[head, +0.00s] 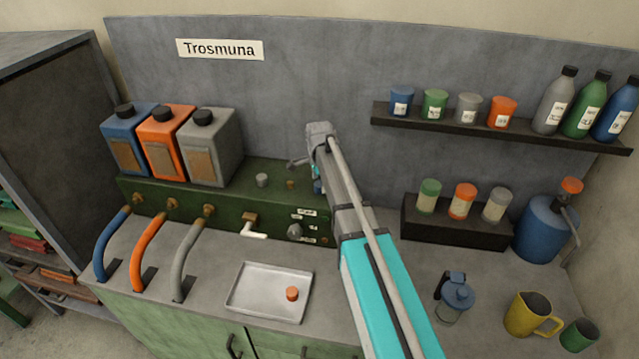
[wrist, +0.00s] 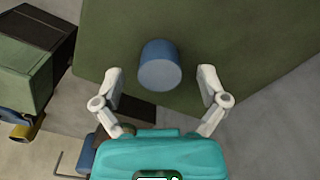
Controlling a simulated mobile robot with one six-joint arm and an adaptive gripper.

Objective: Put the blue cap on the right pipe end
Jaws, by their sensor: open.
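In the wrist view a plain blue cylinder, which looks like the blue cap (wrist: 160,66), stands on a dark green surface. My gripper (wrist: 161,76) is open, with one finger on each side of the cylinder and a gap on both sides. In the head view my gripper end (head: 315,170) is over the right part of the green machine (head: 230,205), mostly hidden by my arm. A small brass pipe end (head: 290,184) stands bare on the machine's top, right of a grey cap (head: 262,180). I cannot clearly see the right pipe end; my arm covers that area.
A metal tray (head: 250,303) on the bench holds an orange cap (head: 292,294). A shelf (head: 500,129) with tubs and bottles is at upper right. A blue lantern (head: 456,297) and yellow jug (head: 527,315) stand at lower right.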

